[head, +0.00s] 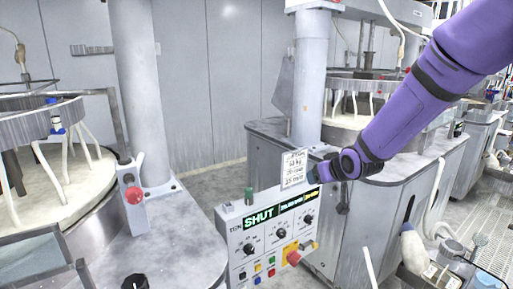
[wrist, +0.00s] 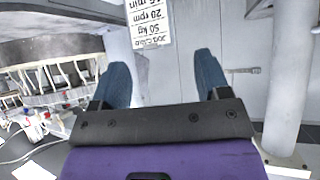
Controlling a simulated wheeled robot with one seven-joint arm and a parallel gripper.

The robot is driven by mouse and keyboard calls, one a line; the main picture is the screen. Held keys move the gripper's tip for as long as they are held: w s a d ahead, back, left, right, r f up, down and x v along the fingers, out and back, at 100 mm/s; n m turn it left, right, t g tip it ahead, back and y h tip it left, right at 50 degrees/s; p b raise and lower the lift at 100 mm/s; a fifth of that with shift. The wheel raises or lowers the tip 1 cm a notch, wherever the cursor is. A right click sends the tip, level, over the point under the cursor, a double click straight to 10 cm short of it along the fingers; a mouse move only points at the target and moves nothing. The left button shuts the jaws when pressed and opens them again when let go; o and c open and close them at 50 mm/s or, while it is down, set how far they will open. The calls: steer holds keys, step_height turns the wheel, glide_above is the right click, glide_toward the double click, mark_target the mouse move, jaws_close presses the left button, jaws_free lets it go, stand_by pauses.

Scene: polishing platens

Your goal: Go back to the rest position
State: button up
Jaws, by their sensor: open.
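My purple arm reaches in from the upper right of the head view. My gripper (head: 318,173) is at its lower end, just above and behind the control panel (head: 240,240), and small and partly hidden there. In the wrist view my gripper (wrist: 161,75) shows two blue fingers spread wide apart with nothing between them. A white card (head: 294,169) with printed lines stands at the top of the panel, close to the gripper. The card (wrist: 150,22) shows upside down beyond the fingers in the wrist view. The panel display reads SHUT.
The panel carries knobs, coloured buttons and a red knob (head: 293,257) on yellow. A round polishing platen (head: 60,195) is at left, with a grey column (head: 139,90) beside it. Another machine (head: 375,190) with a column (head: 309,80) stands behind my gripper. Floor shows at right.

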steer(key=s+d+r+m+g+h, duration=0.1)
steer(key=s+d+r+h, duration=0.1)
steer(key=s+d+r, duration=0.5)
steer(key=s+d+r+g, duration=0.1)
steer(key=s+r, duration=0.1)
steer(key=s, duration=0.8)
steer(key=s+d+r+m+g, duration=0.1)
steer(key=s+r, duration=0.1)
steer(key=s, duration=0.7)
steer(key=s+d+r+m+g+h, duration=0.1)
steer(key=s+d+r+g, duration=0.1)
steer(key=s, duration=0.8)
steer(key=shift+s+r, duration=0.3)
steer(key=shift+r, duration=0.1)
steer(key=shift+w, duration=0.1)
